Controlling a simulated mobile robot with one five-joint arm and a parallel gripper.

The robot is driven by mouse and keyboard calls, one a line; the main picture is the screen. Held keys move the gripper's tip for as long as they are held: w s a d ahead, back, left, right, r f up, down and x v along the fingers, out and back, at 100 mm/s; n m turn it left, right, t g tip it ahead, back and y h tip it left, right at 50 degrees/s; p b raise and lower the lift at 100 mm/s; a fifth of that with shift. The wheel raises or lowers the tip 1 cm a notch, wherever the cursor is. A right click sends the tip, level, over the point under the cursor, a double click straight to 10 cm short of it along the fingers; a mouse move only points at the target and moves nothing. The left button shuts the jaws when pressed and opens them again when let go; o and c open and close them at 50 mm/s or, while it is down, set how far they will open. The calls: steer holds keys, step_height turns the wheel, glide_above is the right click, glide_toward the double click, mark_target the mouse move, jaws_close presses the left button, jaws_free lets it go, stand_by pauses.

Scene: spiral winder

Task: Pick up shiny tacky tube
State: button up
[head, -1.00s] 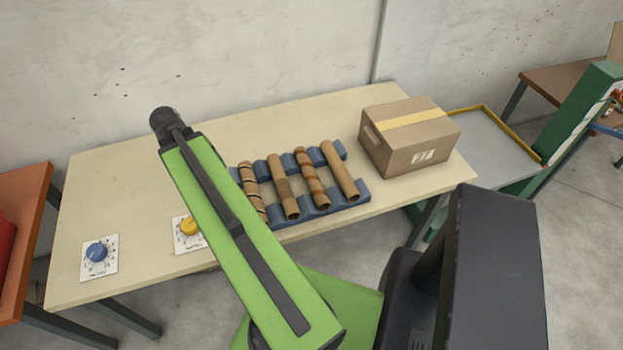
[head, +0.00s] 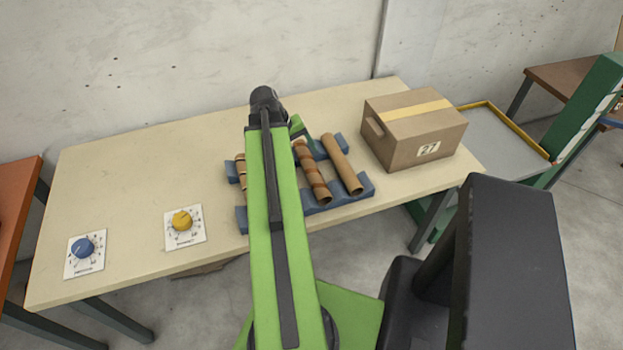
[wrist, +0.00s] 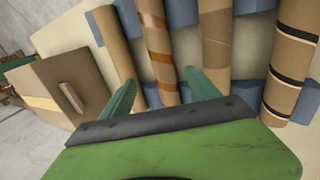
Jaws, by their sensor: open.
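Several cardboard tubes lie side by side on a blue rack (head: 361,188). One tube (head: 312,178) has glossy reddish-brown bands and best fits the shiny tacky tube; in the wrist view this tube (wrist: 158,42) is second from the left. A plain tube (head: 343,165) lies to its right in the head view. A black-banded tube (wrist: 294,55) and a tube with a wide darker patch (wrist: 215,40) also show in the wrist view. My gripper (wrist: 160,93) is open and empty, its fingers spread on either side of the banded tube in that picture. The height gap is unclear.
A cardboard box (head: 414,130) stands right of the rack on the table (head: 130,200). Blue (head: 83,248) and yellow (head: 182,220) dials sit at the front left. A grey tray (head: 500,140) with a yellow rim lies beyond the right end. The table's left middle is clear.

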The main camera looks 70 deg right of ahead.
mark_target(309, 167)
steer(key=b+x, duration=0.2)
steer(key=x, duration=0.2)
steer(key=shift+f+b, duration=0.35)
steer(key=shift+b, duration=0.05)
steer(key=shift+s+d+f, duration=0.1)
steer(key=shift+f, duration=0.1)
steer(key=shift+r, duration=0.15)
steer(key=b+x, duration=0.5)
steer(key=shift+w+f, duration=0.3)
steer(key=shift+w, duration=0.05)
steer(key=shift+r, duration=0.15)
steer(key=shift+c, duration=0.2)
steer(key=c, duration=1.5)
